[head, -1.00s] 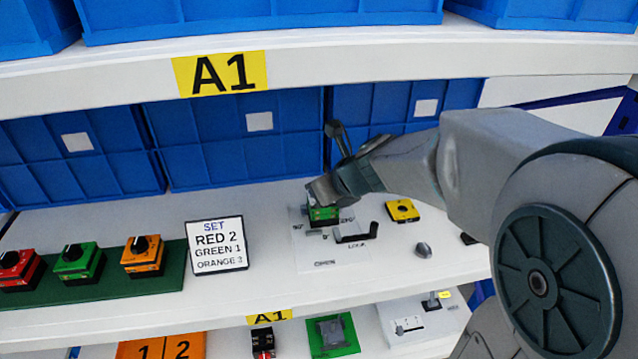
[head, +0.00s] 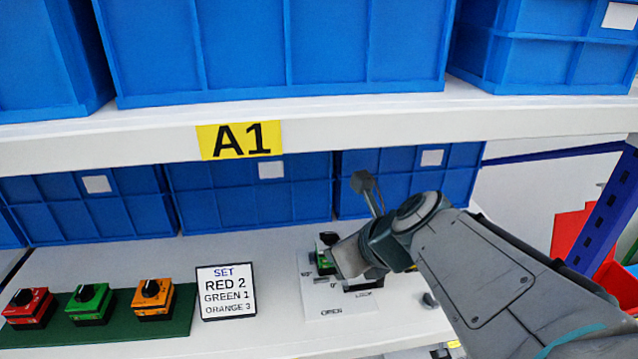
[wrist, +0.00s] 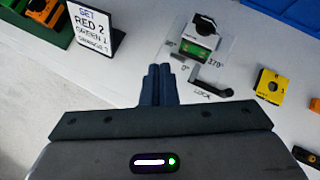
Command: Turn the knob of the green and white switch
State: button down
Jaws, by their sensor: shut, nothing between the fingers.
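The green and white switch (wrist: 203,44) stands on a white printed plate on the shelf, with a black knob (wrist: 205,24) on top. In the head view the switch (head: 325,262) is partly hidden behind my gripper. My gripper (wrist: 159,70) is shut and empty; its fingertips are just to the near left of the switch in the wrist view and look apart from it. In the head view my gripper (head: 345,262) is close to the switch's right side.
A black lever (wrist: 211,80) lies beside the switch on the plate. A yellow block (wrist: 268,87) is to the right. A sign (head: 226,291) and red, green and orange switches (head: 90,303) stand to the left. Blue bins (head: 250,195) stand behind; a shelf board (head: 400,125) is above.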

jog(key=s+d+f+n+g+h, duration=0.2)
jog(key=s+d+f+n, duration=0.1)
jog(key=n, duration=1.1)
jog(key=s+d+f+n+g+h, duration=0.1)
jog(key=s+d+n, duration=0.4)
jog(key=n, duration=1)
jog(key=shift+s+d+f+g+h, duration=0.3)
jog(key=shift+s+f+g+h, duration=0.1)
jog(key=shift+s+f+h, duration=0.6)
jog(key=shift+w+r, duration=0.1)
jog(key=shift+w, duration=0.1)
